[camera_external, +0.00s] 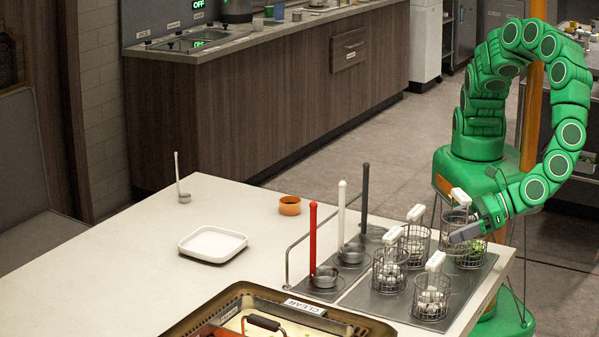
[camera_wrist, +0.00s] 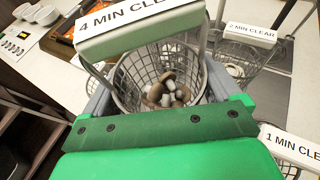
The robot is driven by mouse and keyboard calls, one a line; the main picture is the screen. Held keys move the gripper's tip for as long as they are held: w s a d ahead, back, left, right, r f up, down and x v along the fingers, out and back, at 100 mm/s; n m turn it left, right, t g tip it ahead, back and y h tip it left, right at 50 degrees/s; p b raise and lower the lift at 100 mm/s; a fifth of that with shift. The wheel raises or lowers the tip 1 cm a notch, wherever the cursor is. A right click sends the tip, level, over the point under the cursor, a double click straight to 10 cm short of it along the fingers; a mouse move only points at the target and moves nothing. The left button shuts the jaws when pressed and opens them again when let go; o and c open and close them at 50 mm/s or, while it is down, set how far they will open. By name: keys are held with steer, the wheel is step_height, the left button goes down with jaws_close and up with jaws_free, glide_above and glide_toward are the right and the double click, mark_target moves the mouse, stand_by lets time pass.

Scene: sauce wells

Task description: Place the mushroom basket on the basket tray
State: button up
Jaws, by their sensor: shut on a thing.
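A wire basket with brown and white mushrooms (camera_wrist: 167,90) sits between the fingers of my gripper (camera_wrist: 157,92) in the wrist view. Its white handle block reads "4 MIN CLEAR" (camera_wrist: 128,17). In the external view my gripper (camera_external: 465,234) is shut on the basket at the back right of the cluster, whose handle (camera_external: 461,197) stands upright; the gripper partly hides this basket. I cannot tell whether the basket touches the surface below. A grey metal plate (camera_external: 352,293) lies under the other baskets. A white square tray (camera_external: 212,260) lies empty farther left.
Other wire baskets stand close by (camera_external: 414,245), (camera_external: 389,271), (camera_external: 431,299). Red, white and grey upright ladle handles (camera_external: 313,235) stand to their left. A brown-rimmed basin (camera_external: 250,293) labelled "CLEAR" is in front. An orange cup (camera_external: 289,206) stands behind; the left tabletop is mostly free.

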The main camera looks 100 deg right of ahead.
steer(key=shift+f, duration=4.6)
steer(key=shift+f, duration=0.2)
steer(key=o, duration=1)
steer(key=shift+c, duration=0.2)
steer(key=shift+r, duration=0.15)
steer(key=shift+s+r, duration=0.15)
steer(key=shift+s, duration=0.05)
steer(key=v, duration=1.1)
steer(key=shift+s, duration=0.25)
steer(key=shift+r, duration=0.1)
